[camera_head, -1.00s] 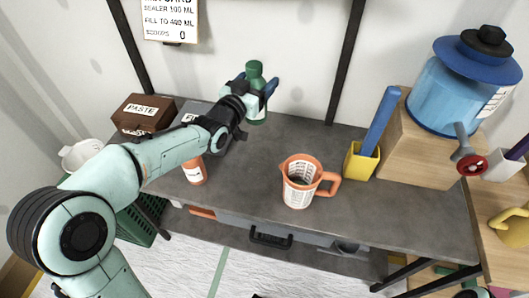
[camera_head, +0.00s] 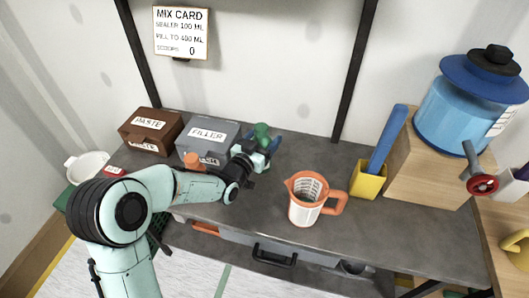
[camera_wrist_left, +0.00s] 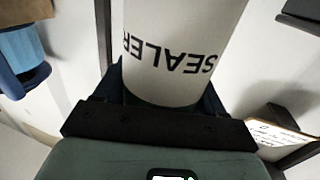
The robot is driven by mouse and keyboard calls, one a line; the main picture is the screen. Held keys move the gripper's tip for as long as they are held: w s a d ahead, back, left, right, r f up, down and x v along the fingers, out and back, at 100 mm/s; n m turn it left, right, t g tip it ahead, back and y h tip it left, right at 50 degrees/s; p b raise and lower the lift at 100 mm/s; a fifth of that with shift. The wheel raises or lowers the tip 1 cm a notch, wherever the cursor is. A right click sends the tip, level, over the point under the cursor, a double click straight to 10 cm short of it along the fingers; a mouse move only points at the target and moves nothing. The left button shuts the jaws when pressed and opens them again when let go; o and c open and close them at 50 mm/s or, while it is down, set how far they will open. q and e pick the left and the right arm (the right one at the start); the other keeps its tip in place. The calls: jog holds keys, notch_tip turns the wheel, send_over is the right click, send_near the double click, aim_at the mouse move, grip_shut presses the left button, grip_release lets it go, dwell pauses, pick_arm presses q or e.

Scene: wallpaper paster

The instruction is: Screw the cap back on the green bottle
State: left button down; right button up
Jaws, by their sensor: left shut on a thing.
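The green bottle (camera_head: 262,131) is at the back middle of the grey table, just right of the filler box, with its rounded green top facing up. My left gripper (camera_head: 264,147) is shut around it, and the fingers hide much of its body. The left wrist view shows a white label reading SEALER (camera_wrist_left: 180,50) on the held bottle, close between the dark fingers (camera_wrist_left: 163,100). I cannot tell whether the green top is a cap or the neck, or whether the base touches the table. No separate cap can be made out. My right gripper is out of view.
An orange-and-white measuring jug (camera_head: 305,212) stands in front right of the bottle. A yellow holder (camera_head: 367,182) and blue tank (camera_head: 457,115) are further right. The grey filler box (camera_head: 208,133), brown paste box (camera_head: 149,128) and an orange-topped container (camera_head: 193,161) are left.

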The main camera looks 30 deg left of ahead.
pick_arm(q)
jog(key=shift+f, duration=0.6)
jog(key=shift+f, duration=2.15)
jog(key=shift+f+b, duration=0.15)
jog(key=shift+b, duration=0.15)
jog(key=shift+c, duration=0.5)
grip_release()
